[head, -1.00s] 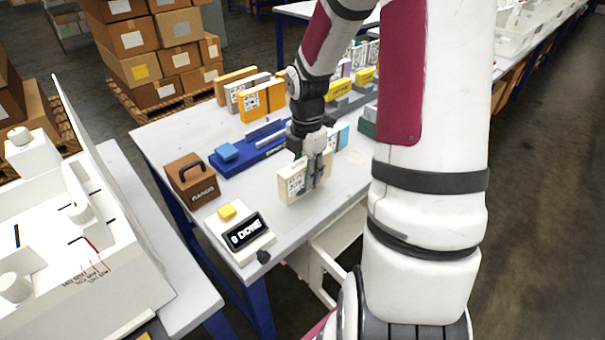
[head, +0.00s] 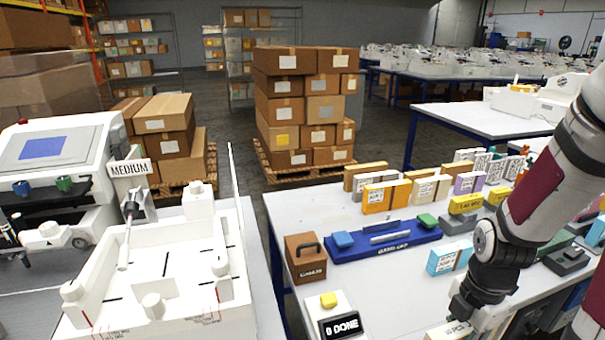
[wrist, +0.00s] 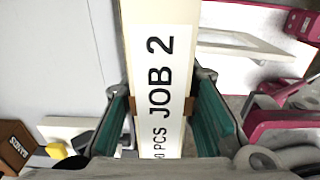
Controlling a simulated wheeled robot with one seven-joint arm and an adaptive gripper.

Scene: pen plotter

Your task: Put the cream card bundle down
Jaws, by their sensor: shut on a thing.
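The cream card bundle (wrist: 160,50) runs up the middle of the wrist view, with a white label reading JOB 2 and a brown band. My gripper (wrist: 163,115) is shut on it, with a teal-padded finger against each side. In the head view only part of the bundle (head: 447,332) shows at the bottom edge, below my gripper (head: 470,315). The bundle's lower end is hidden, so I cannot tell whether it touches the white table (head: 385,290).
A brown case (head: 306,262), a blue card grip tray (head: 385,242) and a counter reading 0 DONE (head: 340,326) stand left of my gripper. A light-blue bundle (head: 449,258) stands behind it. Several other bundles line the table's back.

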